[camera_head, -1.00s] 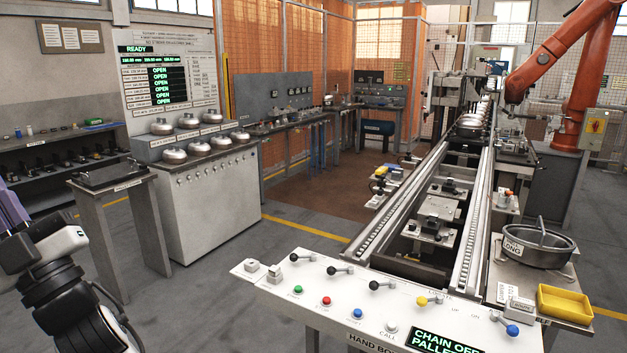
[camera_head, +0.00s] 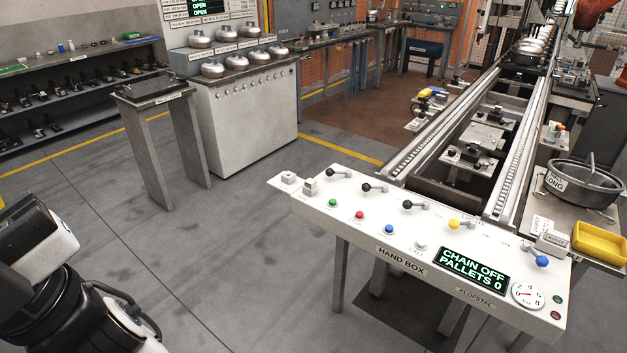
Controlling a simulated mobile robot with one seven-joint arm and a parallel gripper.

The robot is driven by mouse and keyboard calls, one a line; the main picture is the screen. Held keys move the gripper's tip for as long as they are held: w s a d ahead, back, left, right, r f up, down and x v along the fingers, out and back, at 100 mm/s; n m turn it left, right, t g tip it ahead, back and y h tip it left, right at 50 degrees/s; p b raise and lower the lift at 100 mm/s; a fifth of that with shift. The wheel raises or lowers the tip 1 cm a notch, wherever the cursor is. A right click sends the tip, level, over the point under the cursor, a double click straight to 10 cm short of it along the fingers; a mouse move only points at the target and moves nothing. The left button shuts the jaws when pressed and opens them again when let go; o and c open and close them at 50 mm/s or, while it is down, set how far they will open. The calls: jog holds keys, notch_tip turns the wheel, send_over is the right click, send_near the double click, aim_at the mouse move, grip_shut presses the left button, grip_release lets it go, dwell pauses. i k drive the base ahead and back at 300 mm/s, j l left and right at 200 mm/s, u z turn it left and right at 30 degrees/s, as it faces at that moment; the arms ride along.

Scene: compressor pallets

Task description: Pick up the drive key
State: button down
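I cannot pick out the drive key for certain. Two small grey-white blocks sit at the left end of the white hand box panel (camera_head: 395,232): one on the side ledge (camera_head: 289,177) and one at the panel's corner (camera_head: 310,187). They are too small to identify. Part of my arm, black and white, shows at the lower left, away from the panel. My gripper's fingers are not in view.
The panel carries levers, buttons and a lit display (camera_head: 474,267). A conveyor (camera_head: 455,120) runs back behind it. A yellow tray (camera_head: 600,243) and round pan (camera_head: 583,184) stand at right. A narrow stand (camera_head: 160,140) and shelves are at left. Floor between is clear.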

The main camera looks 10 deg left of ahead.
aim_at(311, 183)
jog(key=i+j+z, duration=0.4)
jog(key=i+j, duration=0.15)
jog(key=i+j+z, duration=0.15)
jog(key=j, duration=0.3)
jog(key=i+j+z, duration=0.4)
jog(key=j, duration=0.45)
jog(key=i, duration=0.1)
